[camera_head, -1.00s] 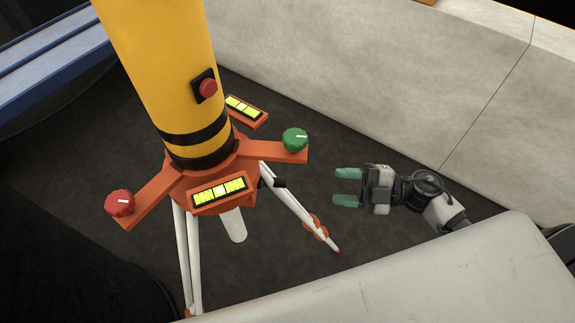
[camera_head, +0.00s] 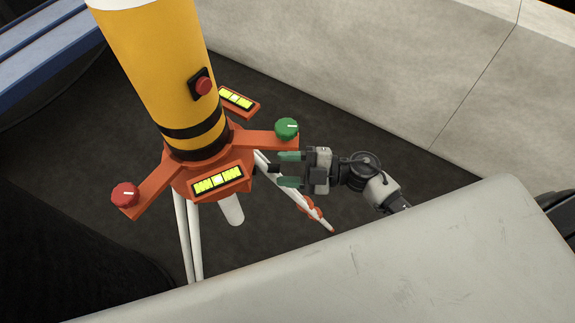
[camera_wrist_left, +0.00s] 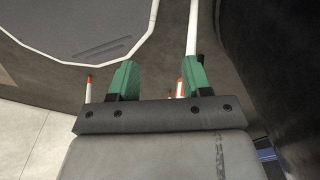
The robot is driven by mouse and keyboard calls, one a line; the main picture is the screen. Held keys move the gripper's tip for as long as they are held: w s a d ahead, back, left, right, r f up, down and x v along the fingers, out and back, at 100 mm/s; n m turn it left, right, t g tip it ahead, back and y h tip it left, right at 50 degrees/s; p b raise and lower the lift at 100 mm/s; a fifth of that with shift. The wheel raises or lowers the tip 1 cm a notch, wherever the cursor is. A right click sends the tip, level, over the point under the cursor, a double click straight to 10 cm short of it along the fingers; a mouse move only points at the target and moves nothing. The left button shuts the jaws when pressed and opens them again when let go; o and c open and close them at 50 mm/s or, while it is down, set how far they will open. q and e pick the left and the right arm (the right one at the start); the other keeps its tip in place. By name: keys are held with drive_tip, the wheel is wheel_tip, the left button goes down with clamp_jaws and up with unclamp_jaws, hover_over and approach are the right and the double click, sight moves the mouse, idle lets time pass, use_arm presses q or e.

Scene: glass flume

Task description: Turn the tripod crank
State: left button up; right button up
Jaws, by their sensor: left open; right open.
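The tripod is an orange head (camera_head: 160,180) on white legs (camera_head: 188,235), with a small black crank handle (camera_head: 271,168) sticking out of the head's right side. My right gripper (camera_head: 287,170) is open, its green fingers pointing left at the crank. The handle's end lies close to the fingertips, level with the gap between them; I cannot tell whether they touch. My left gripper (camera_wrist_left: 157,80) is open and empty in the left wrist view, and it does not show in the head view.
A yellow cylinder (camera_head: 155,75) with a red button (camera_head: 203,86) stands on the head. A green knob (camera_head: 287,128) is just above my right fingers; a red knob (camera_head: 124,194) is on the left arm. A concrete wall (camera_head: 350,75) runs behind, with dark floor between.

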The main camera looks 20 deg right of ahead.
clamp_jaws()
idle(0.3)
drive_tip(key=n, duration=0.1)
drive_tip(key=w+r+n+b, duration=0.1)
drive_tip(key=shift+d+n, duration=0.25)
drive_tip(key=shift+n, duration=0.15)
drive_tip(key=n, duration=0.1)
drive_tip(key=r+n+b, duration=0.1)
drive_tip(key=shift+w+d+n, duration=0.1)
drive_tip(key=shift+w+n, duration=0.2)
drive_tip(key=shift+w, duration=0.05)
drive_tip(key=shift+w+d+r+n+b, duration=0.15)
drive_tip(key=shift+r+n+b, duration=0.35)
drive_tip(key=shift+n, duration=0.55)
drive_tip(key=shift+w+a+r+n+b, duration=0.15)
drive_tip(key=shift+r+n+b, duration=0.15)
drive_tip(key=shift+r+n, duration=0.6)
drive_tip(key=shift+d+f+n, duration=0.1)
drive_tip(key=shift+n, duration=0.15)
unclamp_jaws()
